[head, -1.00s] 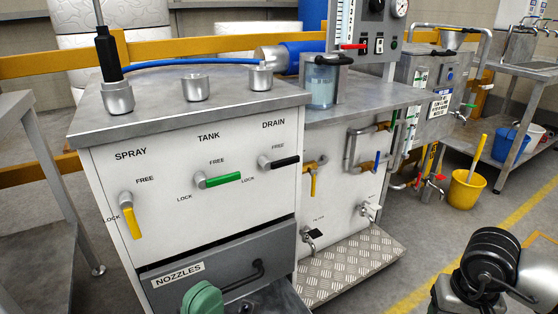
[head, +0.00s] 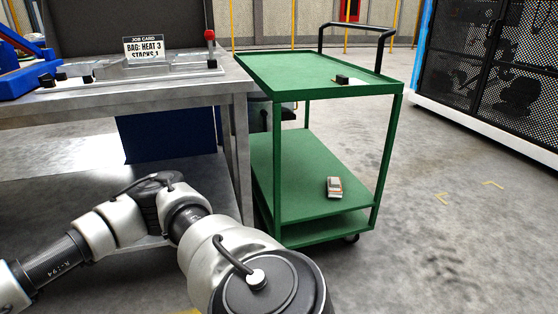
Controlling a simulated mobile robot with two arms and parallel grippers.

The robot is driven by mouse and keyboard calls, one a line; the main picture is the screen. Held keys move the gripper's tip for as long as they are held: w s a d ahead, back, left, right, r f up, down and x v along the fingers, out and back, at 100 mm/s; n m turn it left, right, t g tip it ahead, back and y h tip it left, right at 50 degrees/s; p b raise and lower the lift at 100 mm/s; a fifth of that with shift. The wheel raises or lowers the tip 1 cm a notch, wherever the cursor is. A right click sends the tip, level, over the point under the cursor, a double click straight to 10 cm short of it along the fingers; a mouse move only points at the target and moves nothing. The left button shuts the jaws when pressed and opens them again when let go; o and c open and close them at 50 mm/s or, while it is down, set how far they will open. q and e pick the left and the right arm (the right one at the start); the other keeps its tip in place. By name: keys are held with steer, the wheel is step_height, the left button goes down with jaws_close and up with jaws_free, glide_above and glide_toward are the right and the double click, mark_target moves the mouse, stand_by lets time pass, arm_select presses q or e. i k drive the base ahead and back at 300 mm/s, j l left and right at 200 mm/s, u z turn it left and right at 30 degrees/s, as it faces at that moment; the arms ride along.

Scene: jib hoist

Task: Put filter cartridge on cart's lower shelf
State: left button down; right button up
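The green cart (head: 290,72) stands right of the centre in the head view, with a flat top and a black push handle at its far end. Its lower shelf (head: 290,165) shows below, with another green level (head: 330,228) close under it. A small grey and orange item (head: 334,187) lies on this shelf near its right front; I cannot tell what it is. I see nothing I can clearly name as the filter cartridge. My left arm reaches in from the lower left, in front of the cart, but its gripper is out of view. My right gripper is not in view.
A steel bench (head: 130,95) with a job card (head: 144,48) stands left, close against the cart. A small black item (head: 343,79) lies on the cart's top. A black mesh enclosure (head: 490,70) stands at the right. The floor (head: 440,230) right of the cart is clear.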

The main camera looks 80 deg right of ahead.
mark_target(303, 199)
steer(key=l+z, duration=0.2)
steer(key=z, duration=0.25)
steer(key=l+z, duration=0.25)
steer(key=z, duration=0.2)
steer(key=l+z, duration=0.2)
steer(key=z, duration=0.25)
steer(key=i+l+z, duration=0.1)
steer(key=z, duration=0.35)
steer(key=i+l, duration=0.7)
steer(key=i, duration=0.15)
